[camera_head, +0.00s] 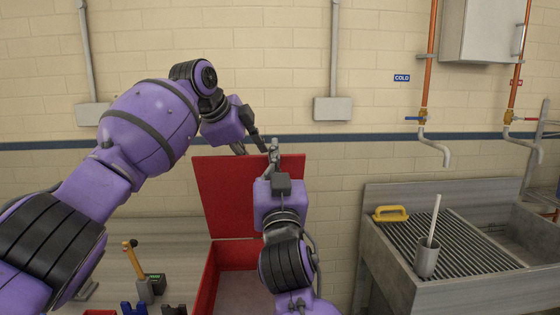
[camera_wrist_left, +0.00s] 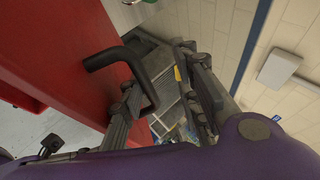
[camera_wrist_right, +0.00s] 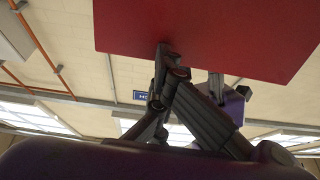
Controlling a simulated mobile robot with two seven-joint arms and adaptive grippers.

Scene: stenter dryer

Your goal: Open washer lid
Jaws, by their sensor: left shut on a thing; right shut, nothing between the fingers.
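The red washer lid (camera_head: 230,190) stands raised, nearly upright, at the back of the red washer box (camera_head: 207,287), whose top is open. My left gripper (camera_head: 247,145) is at the lid's top edge.
A grey sink (camera_head: 460,250) with a ribbed drainboard, a yellow brush (camera_head: 391,213) and a cup (camera_head: 426,258) stands at the right. A hammer (camera_head: 134,260) and small tools stand on the bench at the lower left. The brick wall is close behind the lid.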

